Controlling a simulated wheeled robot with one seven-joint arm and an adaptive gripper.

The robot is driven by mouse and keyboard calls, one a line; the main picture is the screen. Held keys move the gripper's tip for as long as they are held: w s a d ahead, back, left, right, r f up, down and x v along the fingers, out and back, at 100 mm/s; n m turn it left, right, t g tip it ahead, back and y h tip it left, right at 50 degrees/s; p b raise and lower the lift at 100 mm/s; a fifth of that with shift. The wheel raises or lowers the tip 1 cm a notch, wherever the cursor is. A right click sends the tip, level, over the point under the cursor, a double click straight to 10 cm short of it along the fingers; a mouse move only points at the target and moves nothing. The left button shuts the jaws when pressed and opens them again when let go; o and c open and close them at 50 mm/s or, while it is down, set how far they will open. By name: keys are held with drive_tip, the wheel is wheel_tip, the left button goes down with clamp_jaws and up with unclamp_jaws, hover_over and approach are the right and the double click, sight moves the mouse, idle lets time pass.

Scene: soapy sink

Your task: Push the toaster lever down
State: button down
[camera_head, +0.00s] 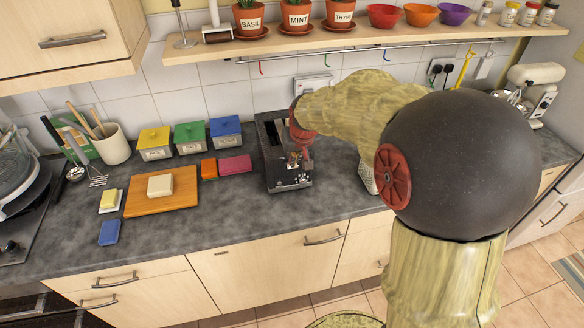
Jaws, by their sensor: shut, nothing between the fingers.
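The black toaster (272,170) stands on the dark counter below the tiled wall, with its long top slot side facing up and its short front end toward the counter's front edge. My arm reaches over it from the right. My gripper (295,165) is shut and empty, pointing down at the toaster's front end. It overlaps the front end in the picture, so I cannot tell whether it touches. The lever is not distinguishable there; my gripper and wrist cover part of the toaster.
A wooden board (143,204) with a pale block lies left on the counter (215,215). Yellow, green and blue boxes (224,132) stand by the wall. Orange and pink packs (235,164) lie just left of the toaster. A shelf (270,46) with potted herbs hangs above.

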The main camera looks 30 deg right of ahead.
drive_tip(key=shift+b+x, duration=0.4)
drive_tip(key=shift+x, duration=0.75)
drive_tip(key=shift+f, duration=0.1)
drive_tip(key=s+f+b, duration=0.2)
drive_tip(key=f, duration=0.1)
drive_tip(key=s+f+b, duration=0.1)
drive_tip(key=shift+a+f, duration=0.3)
drive_tip(key=shift+a, duration=0.1)
drive_tip(key=shift+r, duration=0.1)
drive_tip(key=v, duration=1.1)
drive_tip(key=shift+r, duration=0.35)
